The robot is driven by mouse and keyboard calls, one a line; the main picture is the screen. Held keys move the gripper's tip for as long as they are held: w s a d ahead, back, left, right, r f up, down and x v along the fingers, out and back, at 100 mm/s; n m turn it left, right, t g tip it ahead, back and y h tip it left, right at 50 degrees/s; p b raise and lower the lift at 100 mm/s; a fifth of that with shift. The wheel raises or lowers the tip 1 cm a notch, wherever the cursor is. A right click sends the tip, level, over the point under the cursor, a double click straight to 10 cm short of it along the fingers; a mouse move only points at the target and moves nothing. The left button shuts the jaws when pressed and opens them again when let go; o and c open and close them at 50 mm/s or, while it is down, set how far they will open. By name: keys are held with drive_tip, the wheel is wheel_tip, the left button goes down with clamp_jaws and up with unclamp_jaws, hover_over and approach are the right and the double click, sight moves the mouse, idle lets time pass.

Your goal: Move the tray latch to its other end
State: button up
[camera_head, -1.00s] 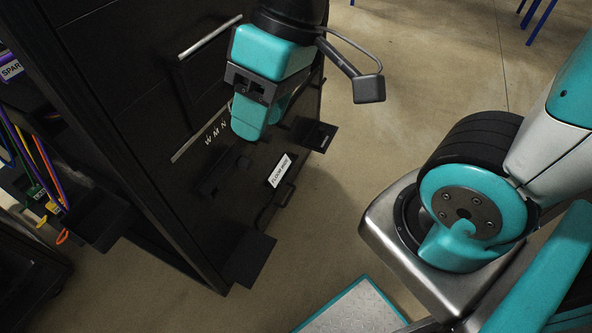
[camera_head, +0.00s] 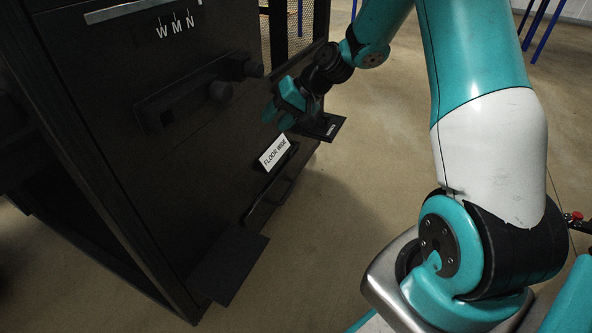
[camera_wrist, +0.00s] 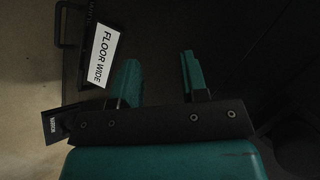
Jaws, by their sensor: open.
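A dark bar-shaped fitting (camera_head: 182,98) with round knobs (camera_head: 220,91) runs along the front of the black rack, below the letters W M N; it looks like the tray latch, but its moving part is hard to make out in the dark. My gripper (camera_head: 279,115) is open and empty, to the right of this fitting and apart from it, above the FLOOR WIDE sign (camera_head: 273,153). In the wrist view my gripper (camera_wrist: 158,72) has its two teal fingers spread with nothing between them. The latch cannot be made out there.
The FLOOR WIDE sign also shows in the wrist view (camera_wrist: 102,56), left of the fingers. A small dark shelf (camera_head: 322,127) with a label juts out near my gripper. A black flap (camera_head: 228,262) sticks out low on the rack.

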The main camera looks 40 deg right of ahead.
drive_tip(key=d+f+m+t+b, duration=0.9)
drive_tip(key=d+f, duration=1.4)
drive_tip(key=d, duration=0.1)
drive_tip(key=a+b+x, duration=0.1)
drive_tip(key=b+x, duration=0.6)
drive_tip(key=x, duration=1)
drive_tip(key=shift+s+y+b, duration=0.3)
drive_tip(key=shift+s, duration=0.05)
drive_tip(key=shift+a, duration=0.15)
clamp_jaws()
